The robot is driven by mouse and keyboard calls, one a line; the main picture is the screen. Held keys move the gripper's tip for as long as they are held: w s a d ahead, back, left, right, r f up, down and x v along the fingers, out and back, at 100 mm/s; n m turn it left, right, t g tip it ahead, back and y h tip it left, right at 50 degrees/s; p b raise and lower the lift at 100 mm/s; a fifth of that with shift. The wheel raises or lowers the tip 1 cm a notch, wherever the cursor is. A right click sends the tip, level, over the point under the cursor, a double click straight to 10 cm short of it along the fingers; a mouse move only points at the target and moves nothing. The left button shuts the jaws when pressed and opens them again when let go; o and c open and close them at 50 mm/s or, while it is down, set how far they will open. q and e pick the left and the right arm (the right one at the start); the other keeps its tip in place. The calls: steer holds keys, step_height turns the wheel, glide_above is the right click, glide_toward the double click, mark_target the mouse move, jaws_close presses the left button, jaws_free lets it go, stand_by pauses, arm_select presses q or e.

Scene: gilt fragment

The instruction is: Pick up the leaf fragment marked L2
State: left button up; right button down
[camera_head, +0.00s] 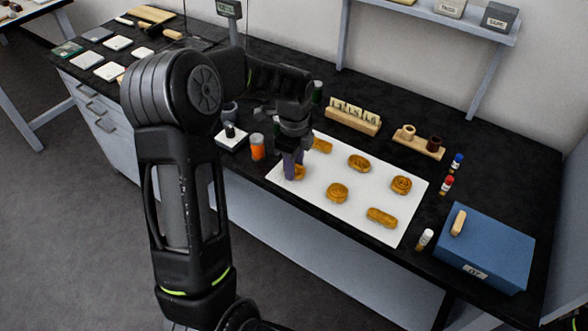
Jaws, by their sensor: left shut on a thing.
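A white sheet (361,210) lies on the black bench with several golden-brown fragments on it. One fragment (300,172) is at the sheet's left end, and my left gripper (292,174) is shut on it, pointing down and partly hiding it. The others are an oblong piece (322,146) just behind the gripper, round pieces (359,163), (401,184) and (337,193), and an oblong piece (381,217) at the right front. No L2 mark is readable on any fragment. I cannot tell whether the held piece is clear of the sheet. My right gripper is not in view.
An orange jar (257,147) stands close left of the gripper. A wooden rack (352,121) with small marked pieces is behind the sheet. A blue box (485,248) and small bottles (447,184) are on the right. The bench's front edge runs close along the sheet.

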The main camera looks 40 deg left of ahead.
arm_select(q)
jaws_close()
step_height(320, 180, up, 10)
steer(key=b, duration=0.1)
stand_by(0.5)
stand_by(0.5)
